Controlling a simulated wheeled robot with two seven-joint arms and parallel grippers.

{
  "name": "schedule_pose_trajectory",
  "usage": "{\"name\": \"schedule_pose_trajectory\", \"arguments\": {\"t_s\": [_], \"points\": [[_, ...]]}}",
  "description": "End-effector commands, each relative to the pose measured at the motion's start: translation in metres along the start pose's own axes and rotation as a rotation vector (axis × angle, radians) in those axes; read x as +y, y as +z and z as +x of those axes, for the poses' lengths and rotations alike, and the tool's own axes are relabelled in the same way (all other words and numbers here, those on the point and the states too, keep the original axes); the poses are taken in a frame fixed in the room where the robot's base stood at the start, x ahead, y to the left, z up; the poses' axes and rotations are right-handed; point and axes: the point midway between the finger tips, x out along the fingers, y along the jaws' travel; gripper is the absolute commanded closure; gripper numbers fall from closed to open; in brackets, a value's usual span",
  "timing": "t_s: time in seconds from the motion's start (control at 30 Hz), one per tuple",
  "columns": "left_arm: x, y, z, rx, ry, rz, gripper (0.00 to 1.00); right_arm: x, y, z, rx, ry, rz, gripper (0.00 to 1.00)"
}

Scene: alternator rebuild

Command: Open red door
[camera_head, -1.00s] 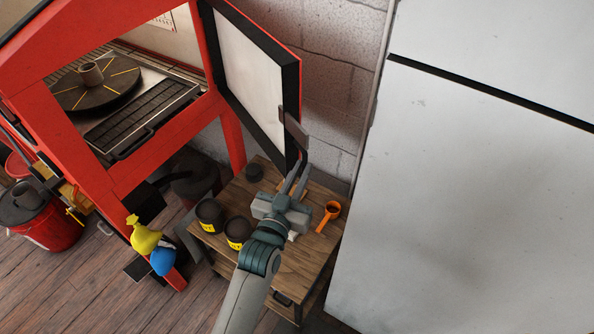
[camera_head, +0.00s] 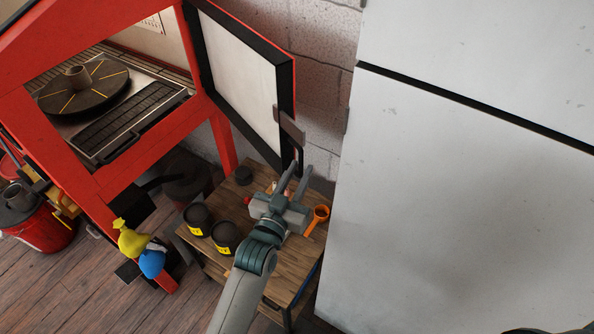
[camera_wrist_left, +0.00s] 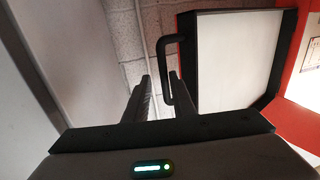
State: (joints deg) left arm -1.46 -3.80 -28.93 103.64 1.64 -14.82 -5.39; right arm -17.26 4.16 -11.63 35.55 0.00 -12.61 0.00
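The red door (camera_head: 245,70) stands swung open from the red cabinet. Its inner side shows a white panel in a black frame, with red along the outer edge. A dark bar handle (camera_head: 290,128) sits near its free edge. In the left wrist view the door (camera_wrist_left: 230,60) is on the right and the handle (camera_wrist_left: 164,72) is by my fingers. My left gripper (camera_head: 296,171) is at the handle's lower end with its fingers apart. The right finger partly overlaps the handle in the wrist view; I cannot tell whether they touch. My right gripper is not in view.
The red cabinet (camera_head: 100,186) holds a dark turntable (camera_head: 85,88). Below the gripper, a wooden table (camera_head: 283,272) carries dark jars (camera_head: 226,235) and an orange scoop (camera_head: 317,217). A large white cabinet (camera_head: 450,200) closes off the right.

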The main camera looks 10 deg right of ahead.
Motion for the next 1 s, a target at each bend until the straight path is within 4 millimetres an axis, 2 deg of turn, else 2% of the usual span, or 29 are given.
{"name": "schedule_pose_trajectory", "arguments": {"t_s": [0.2,0.57,0.77,1.0], "points": [[0.001,-0.004,0.001,0.007,0.002,0.000,0.81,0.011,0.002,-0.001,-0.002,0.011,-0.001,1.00],[-0.001,-0.004,-0.003,0.009,-0.001,0.001,0.81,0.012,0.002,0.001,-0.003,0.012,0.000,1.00],[-0.001,-0.003,-0.019,0.010,-0.001,0.001,0.81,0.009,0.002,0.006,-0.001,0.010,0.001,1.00],[0.000,-0.001,-0.060,0.009,0.000,0.000,0.81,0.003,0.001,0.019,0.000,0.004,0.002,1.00]]}}
